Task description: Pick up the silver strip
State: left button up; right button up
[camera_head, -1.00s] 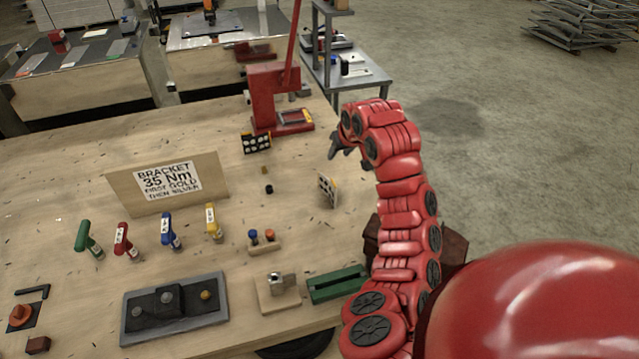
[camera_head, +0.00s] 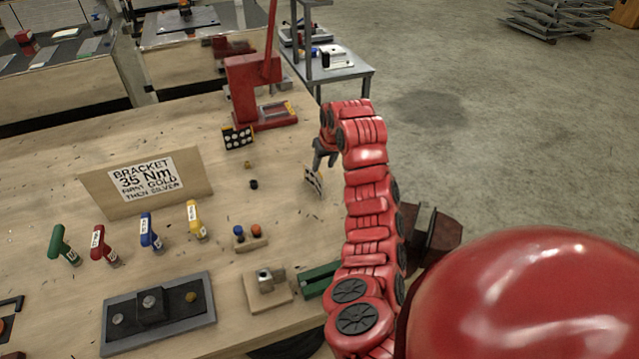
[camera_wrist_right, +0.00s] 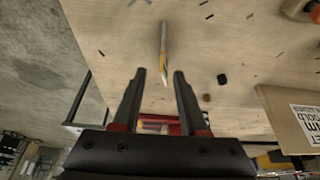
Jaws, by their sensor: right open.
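One dark strip with pale dots (camera_head: 238,137) is by the red press. My right gripper (camera_head: 324,153) is just beyond the edge-on strip. In the right wrist view, my right gripper (camera_wrist_right: 159,75) is open and empty, its fingers pointing towards a thin edge-on strip (camera_wrist_right: 163,50), apart from it. My left gripper is not in view.
A red press (camera_head: 258,95) stands at the bench's back. A torque sign (camera_head: 146,183), several coloured tools (camera_head: 150,233), a grey fixture (camera_head: 158,313) and a green block (camera_head: 318,279) are on the bench. A small black piece (camera_head: 254,185) lies left of the edge-on strip.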

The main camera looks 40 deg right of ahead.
aim_at(319, 172)
jog(key=shift+w+f, duration=0.25)
jog(key=shift+f, duration=0.25)
jog(key=shift+w+f+p, duration=0.2)
jog(key=shift+p, duration=0.35)
jog(key=p+x, duration=0.2)
jog(key=x, duration=0.1)
jog(key=shift+w+a, duration=0.1)
jog(key=shift+x, duration=0.8)
grip_shut()
